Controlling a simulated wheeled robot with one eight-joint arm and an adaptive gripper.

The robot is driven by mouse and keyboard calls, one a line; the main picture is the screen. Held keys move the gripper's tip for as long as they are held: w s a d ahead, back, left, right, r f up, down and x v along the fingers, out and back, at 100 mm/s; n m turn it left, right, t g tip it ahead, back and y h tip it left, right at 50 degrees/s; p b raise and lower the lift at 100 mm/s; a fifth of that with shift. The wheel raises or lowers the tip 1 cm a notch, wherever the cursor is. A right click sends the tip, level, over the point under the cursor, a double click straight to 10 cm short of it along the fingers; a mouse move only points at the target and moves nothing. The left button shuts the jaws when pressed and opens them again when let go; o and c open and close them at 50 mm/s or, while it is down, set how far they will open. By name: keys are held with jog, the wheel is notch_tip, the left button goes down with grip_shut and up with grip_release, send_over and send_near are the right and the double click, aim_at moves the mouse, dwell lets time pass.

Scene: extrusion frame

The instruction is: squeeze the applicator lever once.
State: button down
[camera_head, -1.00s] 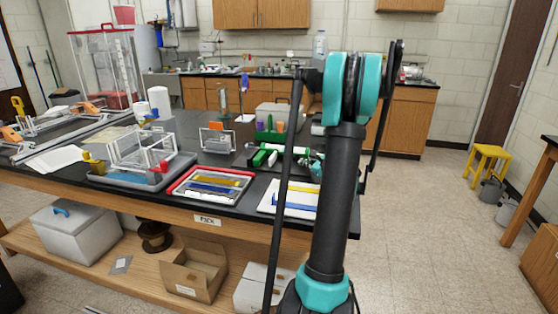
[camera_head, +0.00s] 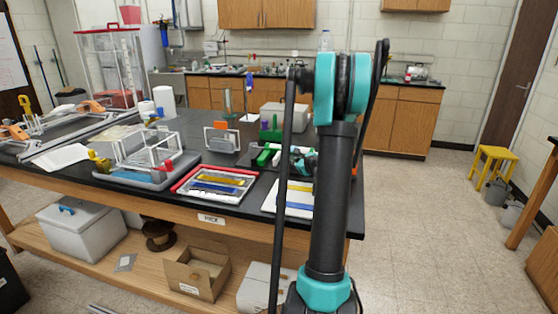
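I cannot pick out the applicator or its lever for sure. A small teal and dark part (camera_head: 301,161), likely my gripper, shows at the table's right side, partly behind my upright arm link. It is beside a green holder (camera_head: 266,156), and I cannot tell whether they touch. Its fingers are too small and covered to read. A yellow-handled item (camera_head: 98,160) lies at the left by the grey tray. A blue-topped upright item (camera_head: 249,84) stands at the back.
The black table (camera_head: 230,215) carries a red-edged tray (camera_head: 180,184), a grey tray (camera_head: 125,178) with a clear frame (camera_head: 150,150), and a white tray (camera_head: 270,203). An orange-backed frame (camera_head: 221,137) stands mid-table. Open floor (camera_head: 430,230) lies to the right.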

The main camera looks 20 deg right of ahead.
aim_at(279, 159)
jog(key=shift+w+a, duration=0.4)
jog(key=shift+a, duration=0.15)
dwell(1.1)
jog(key=shift+w+a, duration=0.2)
jog(key=shift+a, duration=0.15)
jog(key=shift+w+a, duration=0.7)
jog(key=shift+a, duration=0.35)
dwell(1.6)
dwell(0.3)
jog(key=shift+s+d, duration=0.5)
jog(key=shift+d, duration=0.2)
jog(key=shift+s+d, duration=0.45)
jog(key=shift+d, duration=0.2)
jog(key=shift+s+d, duration=0.7)
jog(key=shift+d, duration=0.35)
jog(key=shift+s+d, duration=0.7)
jog(key=shift+d, duration=0.35)
